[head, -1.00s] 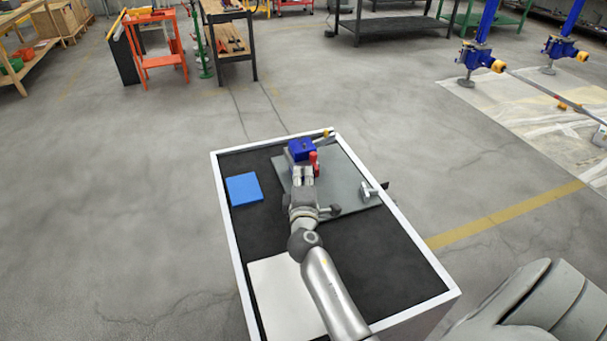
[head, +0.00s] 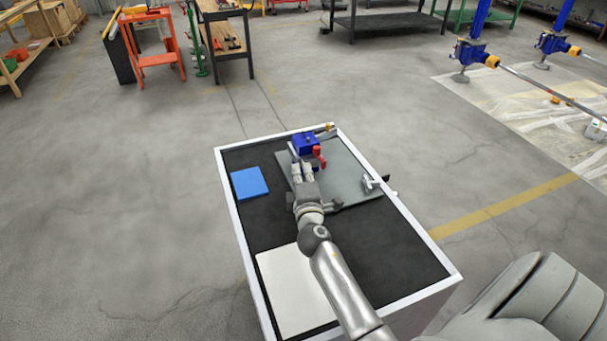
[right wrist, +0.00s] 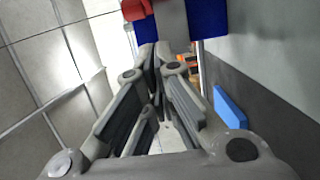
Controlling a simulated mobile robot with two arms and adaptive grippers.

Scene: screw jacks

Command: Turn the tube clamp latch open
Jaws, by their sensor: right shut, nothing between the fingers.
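The tube clamp is a blue block (head: 305,143) at the far end of a grey plate (head: 350,172) on the cart. Its red latch (head: 319,157) is on the block's near right side. In the right wrist view the red part (right wrist: 136,9) and blue body (right wrist: 208,20) show at the top edge. My right gripper (head: 302,168) is shut and empty, close in front of the block and left of the latch. Its fingertips (right wrist: 156,50) are together just below the clamp; contact cannot be told. My left gripper is not in view.
The black-topped cart has a white rim (head: 235,215). A blue pad (head: 249,183) lies at left and a white panel (head: 290,290) near the front. A small metal fitting (head: 370,183) sits at the plate's right edge. Open floor surrounds the cart; blue screw jacks (head: 475,52) stand far right.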

